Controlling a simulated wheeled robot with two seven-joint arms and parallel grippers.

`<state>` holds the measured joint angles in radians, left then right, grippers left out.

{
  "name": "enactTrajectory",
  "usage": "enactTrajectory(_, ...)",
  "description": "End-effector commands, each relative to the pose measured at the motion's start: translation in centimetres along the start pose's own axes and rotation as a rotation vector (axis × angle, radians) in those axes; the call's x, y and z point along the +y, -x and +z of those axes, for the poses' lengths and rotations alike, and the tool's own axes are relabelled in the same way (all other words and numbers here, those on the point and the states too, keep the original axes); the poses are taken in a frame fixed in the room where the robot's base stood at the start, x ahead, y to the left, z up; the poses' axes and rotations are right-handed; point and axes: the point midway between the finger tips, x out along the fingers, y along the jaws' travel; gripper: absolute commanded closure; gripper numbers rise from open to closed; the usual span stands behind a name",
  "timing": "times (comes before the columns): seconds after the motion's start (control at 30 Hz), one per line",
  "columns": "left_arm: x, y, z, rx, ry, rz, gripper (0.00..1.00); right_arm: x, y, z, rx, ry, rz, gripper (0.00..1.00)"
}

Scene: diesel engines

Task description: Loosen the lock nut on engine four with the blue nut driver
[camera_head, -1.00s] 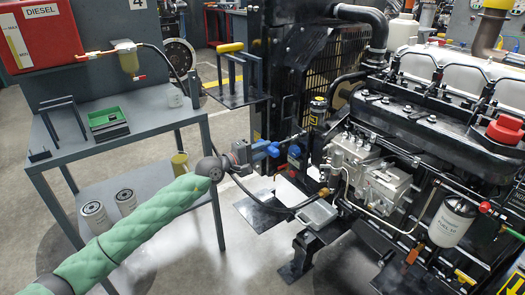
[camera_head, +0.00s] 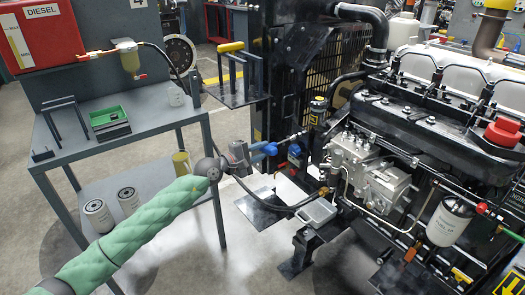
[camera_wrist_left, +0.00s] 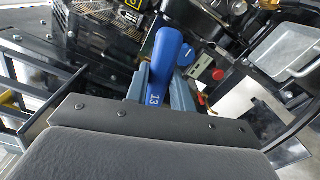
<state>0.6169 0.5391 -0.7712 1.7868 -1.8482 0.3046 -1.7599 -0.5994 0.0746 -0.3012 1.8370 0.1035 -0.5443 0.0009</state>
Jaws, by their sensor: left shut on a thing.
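My left gripper (camera_head: 257,153) is shut on the blue nut driver (camera_head: 269,149), in front of the engine's left end. In the left wrist view the driver's blue handle (camera_wrist_left: 166,55), marked 13, sits between the gripper's fingers (camera_wrist_left: 163,88). The driver points toward engine four (camera_head: 420,125), near a black cylinder with a yellow label (camera_head: 317,112). The lock nut is too small to make out, and I cannot tell whether the driver touches it. My right gripper is not in view.
A grey table (camera_head: 165,122) at the left holds a green tray (camera_head: 109,121) and black stands. Filters (camera_head: 98,214) stand on its lower shelf. A black radiator frame (camera_head: 290,75) is behind my gripper. A grey pan (camera_head: 316,212) and black hose lie close on its right.

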Motion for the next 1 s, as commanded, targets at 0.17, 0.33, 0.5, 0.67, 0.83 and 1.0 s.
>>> enactTrajectory(0.17, 0.1, 0.4, 0.0, 0.000, 0.000, 0.001, 1.00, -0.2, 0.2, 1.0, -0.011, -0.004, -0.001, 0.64)
enactTrajectory(0.33, 0.1, 0.7, 0.0, 0.000, 0.000, 0.001, 1.00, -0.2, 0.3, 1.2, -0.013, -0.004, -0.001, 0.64)
enactTrajectory(0.5, 0.0, 1.6, 0.0, 0.000, -0.001, 0.001, 1.00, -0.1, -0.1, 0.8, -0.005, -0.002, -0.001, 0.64)
enactTrajectory(0.67, 0.0, 2.9, 0.0, 0.000, 0.000, 0.001, 1.00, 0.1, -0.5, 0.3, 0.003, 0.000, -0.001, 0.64)
enactTrajectory(0.83, -0.1, 4.3, 0.0, 0.000, -0.001, 0.001, 1.00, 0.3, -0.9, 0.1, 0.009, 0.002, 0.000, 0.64)
enactTrajectory(1.0, -0.1, 5.7, 0.0, 0.000, -0.002, 0.001, 1.00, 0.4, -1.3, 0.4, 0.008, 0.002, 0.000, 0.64)
